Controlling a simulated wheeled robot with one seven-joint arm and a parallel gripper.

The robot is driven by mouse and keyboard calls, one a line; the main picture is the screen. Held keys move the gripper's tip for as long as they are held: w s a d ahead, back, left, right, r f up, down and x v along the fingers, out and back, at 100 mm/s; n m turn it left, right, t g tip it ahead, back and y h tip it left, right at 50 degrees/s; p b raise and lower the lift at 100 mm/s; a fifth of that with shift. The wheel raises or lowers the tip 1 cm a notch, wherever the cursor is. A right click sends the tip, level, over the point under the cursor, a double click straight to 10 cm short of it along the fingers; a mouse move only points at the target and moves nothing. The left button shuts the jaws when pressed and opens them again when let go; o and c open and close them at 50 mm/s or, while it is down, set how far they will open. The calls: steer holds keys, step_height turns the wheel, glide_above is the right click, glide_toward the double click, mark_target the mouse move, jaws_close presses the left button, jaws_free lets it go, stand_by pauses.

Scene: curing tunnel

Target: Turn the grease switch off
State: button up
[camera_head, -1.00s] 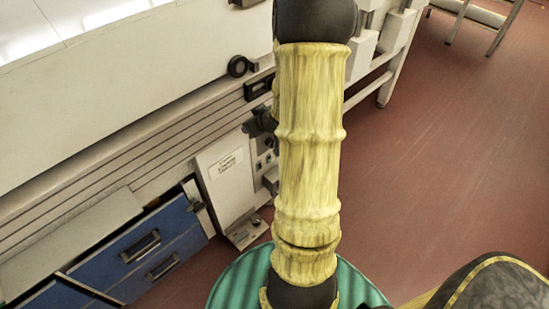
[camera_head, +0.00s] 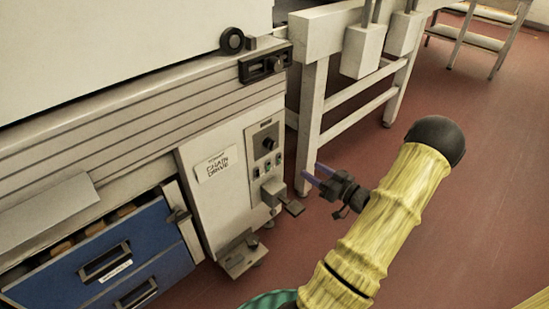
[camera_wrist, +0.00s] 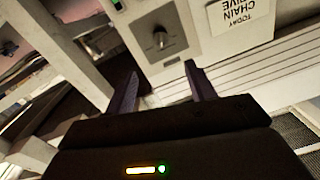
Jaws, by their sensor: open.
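A grey control panel (camera_head: 265,152) is on the white cabinet's face in the head view. It carries a dark rotary knob (camera_head: 268,143) and small switches with green marks (camera_head: 267,166) below it. I read no "grease" label, so I cannot tell which control is the grease switch. The wrist view shows a dark knob (camera_wrist: 161,40) on a grey plate, beyond my fingers. My gripper (camera_head: 318,174) is open and empty, to the right of the panel and apart from it. Its two purple fingers also show in the wrist view (camera_wrist: 160,72), spread with the knob beyond the gap.
A paper sign reading "CHAIN DRIVE" (camera_head: 219,164) is left of the panel. A grey lever-like block (camera_head: 283,196) juts out below the panel. Blue drawers (camera_head: 105,259) stand at left. A white frame leg (camera_head: 312,125) rises behind my gripper. Red floor (camera_head: 450,190) is clear at right.

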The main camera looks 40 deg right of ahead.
mark_target(270, 144)
steer(key=shift+r, duration=0.1)
steer(key=w+a+b, duration=0.2)
steer(key=w+b, duration=0.3)
steer(key=w, duration=1.2)
steer(key=shift+w+a+b, duration=0.15)
steer(key=shift+a+b, duration=0.05)
steer(key=shift+b, duration=0.15)
steer(key=c, duration=1)
